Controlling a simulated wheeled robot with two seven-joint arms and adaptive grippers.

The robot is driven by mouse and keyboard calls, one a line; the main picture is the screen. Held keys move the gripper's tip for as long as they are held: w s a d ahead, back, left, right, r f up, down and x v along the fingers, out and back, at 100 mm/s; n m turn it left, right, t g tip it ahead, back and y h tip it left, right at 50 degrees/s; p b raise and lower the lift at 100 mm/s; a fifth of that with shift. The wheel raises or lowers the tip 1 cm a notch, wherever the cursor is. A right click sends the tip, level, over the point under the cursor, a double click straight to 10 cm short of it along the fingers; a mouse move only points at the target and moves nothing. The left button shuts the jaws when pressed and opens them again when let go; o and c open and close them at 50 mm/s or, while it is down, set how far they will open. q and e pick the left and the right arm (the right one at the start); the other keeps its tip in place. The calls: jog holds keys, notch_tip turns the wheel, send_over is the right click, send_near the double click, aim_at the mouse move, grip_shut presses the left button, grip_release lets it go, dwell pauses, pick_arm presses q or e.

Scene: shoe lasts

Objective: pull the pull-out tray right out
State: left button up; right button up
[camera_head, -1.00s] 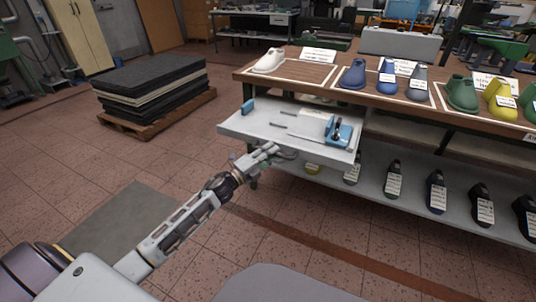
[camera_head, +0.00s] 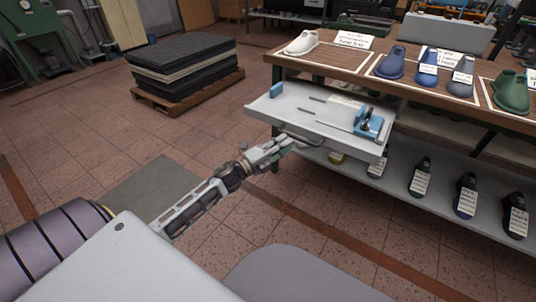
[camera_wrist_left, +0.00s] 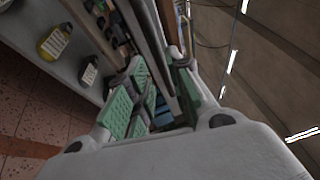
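The pull-out tray (camera_head: 300,122) is a light grey drawer under the wooden table top, standing well out from the table. It holds a blue clamp-like tool (camera_head: 368,124), thin rods and a small blue block (camera_head: 276,90). A bar handle (camera_head: 303,141) is on its front. My left gripper (camera_head: 284,147) is at the left end of this handle. In the left wrist view its green-padded fingers (camera_wrist_left: 160,98) are spread apart, with the tray front (camera_wrist_left: 150,35) beyond them. I cannot tell whether they touch the handle. My right gripper is not in view.
The table top (camera_head: 345,56) carries a white shoe last (camera_head: 301,43), blue and green lasts and cards. A lower shelf (camera_head: 400,190) holds several dark, labelled lasts. A pallet of dark sheets (camera_head: 183,70) stands at the left. The floor before the tray is open.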

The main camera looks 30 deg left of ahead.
pick_arm(q)
jog(key=v, duration=0.6)
jog(key=shift+s, duration=0.15)
dwell(0.3)
jog(key=shift+a, duration=0.1)
dwell(0.5)
